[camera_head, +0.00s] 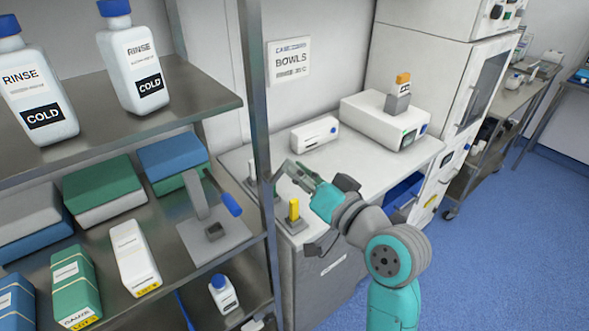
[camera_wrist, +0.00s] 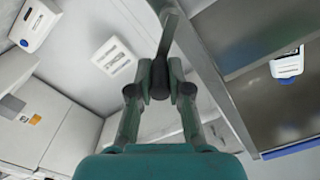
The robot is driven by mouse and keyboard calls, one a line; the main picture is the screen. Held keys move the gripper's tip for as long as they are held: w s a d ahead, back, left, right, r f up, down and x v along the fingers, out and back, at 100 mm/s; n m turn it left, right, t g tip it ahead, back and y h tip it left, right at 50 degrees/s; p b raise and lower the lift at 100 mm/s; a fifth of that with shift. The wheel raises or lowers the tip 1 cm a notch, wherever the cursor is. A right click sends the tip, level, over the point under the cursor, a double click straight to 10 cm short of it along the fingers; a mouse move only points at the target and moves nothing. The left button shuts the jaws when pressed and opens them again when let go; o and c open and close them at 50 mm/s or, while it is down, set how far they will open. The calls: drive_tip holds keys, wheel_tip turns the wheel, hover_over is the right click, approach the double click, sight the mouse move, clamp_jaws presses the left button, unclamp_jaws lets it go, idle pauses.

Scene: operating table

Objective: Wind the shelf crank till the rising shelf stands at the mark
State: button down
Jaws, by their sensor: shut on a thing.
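My gripper (camera_head: 298,174) reaches in beside the front post of the steel rack, above the white counter. In the wrist view its fingers (camera_wrist: 160,88) are shut on the dark crank handle (camera_wrist: 160,76). A grey crank arm (camera_wrist: 168,36) runs up from the handle, close to the rack post. In the head view the crank is small and partly hidden by the fingers and post. The rack's middle shelf (camera_head: 178,275) holds boxes. I cannot tell which shelf is the rising one, and I cannot make out the mark.
A blue-handled lever (camera_head: 231,204) stands on a grey plate on the middle shelf. Rinse bottles (camera_head: 135,62) stand above. A yellow block (camera_head: 294,209) on a grey base stands on the counter just below my gripper. A white machine (camera_head: 378,122) is behind. Blue floor at right is clear.

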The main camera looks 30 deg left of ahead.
drive_tip(key=shift+w+d+f+m, duration=0.15)
drive_tip(key=shift+f+m, duration=0.35)
drive_tip(key=shift+m, duration=0.7)
drive_tip(key=shift+w+f+m, duration=0.2)
drive_tip(key=shift+f+m, duration=0.25)
drive_tip(key=shift+m, duration=0.75)
drive_tip(key=shift+w+d+f+m, duration=0.15)
drive_tip(key=shift+f+m, duration=0.35)
drive_tip(key=shift+m, duration=0.7)
drive_tip(key=c, duration=1.1)
unclamp_jaws()
drive_tip(key=v, duration=1.2)
